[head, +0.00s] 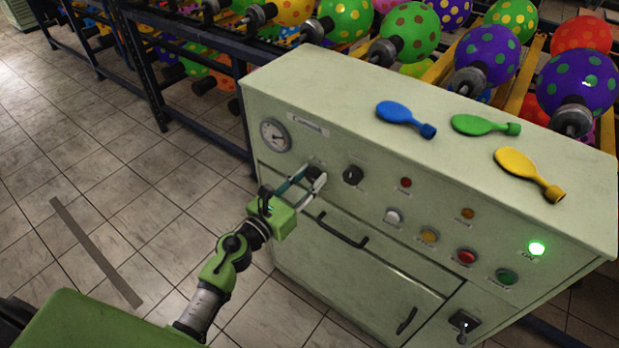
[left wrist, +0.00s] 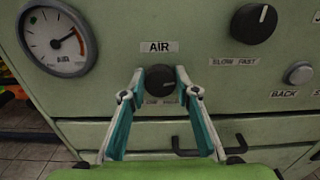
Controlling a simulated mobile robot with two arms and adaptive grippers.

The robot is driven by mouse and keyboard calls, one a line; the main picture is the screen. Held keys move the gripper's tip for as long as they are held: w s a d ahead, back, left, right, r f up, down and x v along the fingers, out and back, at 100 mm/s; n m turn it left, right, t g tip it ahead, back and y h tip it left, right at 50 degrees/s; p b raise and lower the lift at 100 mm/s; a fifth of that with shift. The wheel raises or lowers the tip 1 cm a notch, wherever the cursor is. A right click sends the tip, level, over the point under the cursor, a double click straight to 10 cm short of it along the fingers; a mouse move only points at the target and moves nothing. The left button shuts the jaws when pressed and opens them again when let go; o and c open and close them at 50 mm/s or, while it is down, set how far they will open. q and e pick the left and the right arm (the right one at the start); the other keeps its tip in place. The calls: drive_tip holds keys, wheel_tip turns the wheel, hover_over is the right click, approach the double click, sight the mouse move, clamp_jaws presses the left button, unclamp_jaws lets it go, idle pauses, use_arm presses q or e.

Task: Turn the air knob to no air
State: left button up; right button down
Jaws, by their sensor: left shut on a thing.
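The air knob (left wrist: 160,78) is a round black knob below the "AIR" label (left wrist: 159,47) on the pale green control cabinet. In the left wrist view my left gripper (left wrist: 156,76) has one finger on each side of it and is shut on it. The lower marks under the knob are partly hidden and hard to read. In the head view the air knob (head: 316,173) sits between the fingertips of my left gripper (head: 315,178). My right gripper is not in view.
A second black knob (left wrist: 253,23), marked slow and fast, is right of the air knob. Buttons and a lit green lamp (head: 537,248) are farther right. A drawer handle (head: 343,231) lies below.

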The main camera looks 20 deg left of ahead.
use_arm(q)
drive_tip(key=n+p, duration=0.1)
drive_tip(key=n, duration=0.4)
drive_tip(key=shift+a, duration=0.1)
drive_tip(key=n+p, duration=0.1)
drive_tip(key=n, duration=0.4)
drive_tip(key=shift+n, duration=0.4)
drive_tip(key=n+p, duration=0.1)
drive_tip(key=n, duration=0.4)
drive_tip(key=shift+a+f, duration=0.1)
drive_tip(key=shift+f, duration=0.05)
drive_tip(key=n+p, duration=0.2)
drive_tip(key=n, duration=0.4)
drive_tip(key=shift+f, duration=0.1)
drive_tip(key=n+p, duration=0.1)
drive_tip(key=n, duration=0.4)
drive_tip(key=shift+f, duration=0.1)
drive_tip(key=n+p, duration=0.1)
drive_tip(key=n, duration=0.4)
drive_tip(key=shift+f+n, duration=0.1)
drive_tip(key=shift+n, duration=0.3)
drive_tip(key=n, duration=0.4)
drive_tip(key=shift+d+n, duration=0.2)
drive_tip(key=shift+n, duration=0.1)
drive_tip(key=n, duration=0.5)
drive_tip(key=shift+s+d, duration=0.1)
drive_tip(key=shift+n, duration=0.3)
